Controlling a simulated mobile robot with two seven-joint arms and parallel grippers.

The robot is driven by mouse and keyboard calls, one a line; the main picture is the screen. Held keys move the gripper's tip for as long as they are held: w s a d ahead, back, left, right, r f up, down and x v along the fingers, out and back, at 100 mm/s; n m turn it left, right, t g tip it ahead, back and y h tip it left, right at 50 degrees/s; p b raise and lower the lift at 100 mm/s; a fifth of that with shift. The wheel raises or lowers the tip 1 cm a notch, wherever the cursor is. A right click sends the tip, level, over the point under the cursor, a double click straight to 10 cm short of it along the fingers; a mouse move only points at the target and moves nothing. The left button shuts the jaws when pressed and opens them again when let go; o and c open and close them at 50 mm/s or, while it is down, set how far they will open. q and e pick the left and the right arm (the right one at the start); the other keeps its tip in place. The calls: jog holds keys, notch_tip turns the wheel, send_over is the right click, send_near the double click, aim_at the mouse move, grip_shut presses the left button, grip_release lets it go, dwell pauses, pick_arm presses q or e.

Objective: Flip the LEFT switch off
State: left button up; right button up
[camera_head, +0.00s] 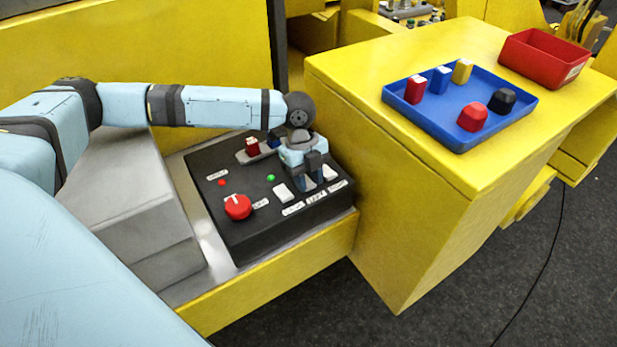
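A black control panel (230,183) sits on the yellow ledge. Along its front edge are white switches with labels: the left switch (283,192), and the right switch (329,173). The middle one is mostly covered by my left gripper (311,177). My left gripper points down over the panel, to the right of the left switch and apart from it. I cannot tell whether its fingers are open or shut, or whether they touch the panel. Which way the left switch is tipped is too small to tell. My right gripper is not in view.
The panel also has a red knob (238,207), a green light (271,178), a red light (222,183) and a red-topped lever (252,146). A tall yellow cabinet (390,200) stands close on the right, bearing a blue tray (440,139) and a red bin (543,61).

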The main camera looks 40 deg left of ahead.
pick_arm(q)
jog(key=o, duration=0.3)
jog(key=shift+r, duration=0.1)
jog(key=b+v, duration=0.2)
jog(key=v, duration=1.1)
jog(key=shift+r, duration=0.35)
jog(key=shift+a, duration=0.1)
jog(key=shift+f, duration=0.1)
